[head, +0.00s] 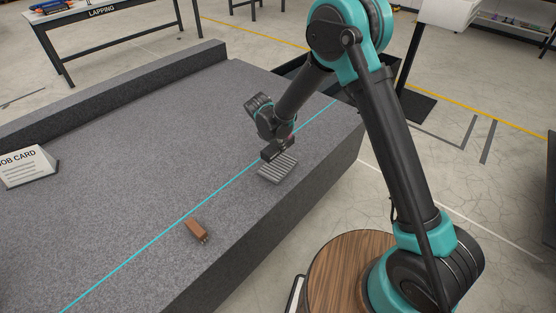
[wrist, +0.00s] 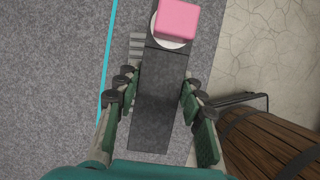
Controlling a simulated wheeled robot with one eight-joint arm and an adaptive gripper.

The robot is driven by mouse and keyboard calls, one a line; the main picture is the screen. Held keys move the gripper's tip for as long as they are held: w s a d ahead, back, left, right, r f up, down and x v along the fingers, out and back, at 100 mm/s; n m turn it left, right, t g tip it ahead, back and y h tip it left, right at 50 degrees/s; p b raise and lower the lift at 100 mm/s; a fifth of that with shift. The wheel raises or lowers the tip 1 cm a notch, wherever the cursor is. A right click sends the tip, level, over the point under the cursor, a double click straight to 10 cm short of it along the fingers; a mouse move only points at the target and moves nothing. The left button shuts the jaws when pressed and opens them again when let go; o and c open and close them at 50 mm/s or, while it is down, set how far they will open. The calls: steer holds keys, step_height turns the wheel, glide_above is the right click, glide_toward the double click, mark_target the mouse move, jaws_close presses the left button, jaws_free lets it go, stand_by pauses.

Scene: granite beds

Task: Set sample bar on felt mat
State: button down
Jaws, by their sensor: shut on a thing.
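The sample bar appears to be the long dark grey bar (wrist: 160,105) in the wrist view. It runs between the two fingers of my gripper (wrist: 160,100), which is shut on it. In the head view my gripper (head: 277,149) is low over the bed, and the dark bar is hard to tell from it. A grey pad with pale stripes (head: 281,169) lies just below and in front of the gripper. Its stripes show left of the bar in the wrist view (wrist: 136,52). I cannot tell if this pad is the felt mat.
A pink block (wrist: 177,19) on a white disc (wrist: 163,43) shows at the bar's far end. A brown block (head: 196,230) lies on the granite bed (head: 130,150).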

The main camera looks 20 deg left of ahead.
mark_target(271, 148)
steer(key=shift+f, duration=4.25)
steer(key=c, duration=0.9)
jaws_free()
steer(key=shift+f, duration=0.1)
steer(key=v, duration=1.2)
steer(key=shift+s, duration=0.1)
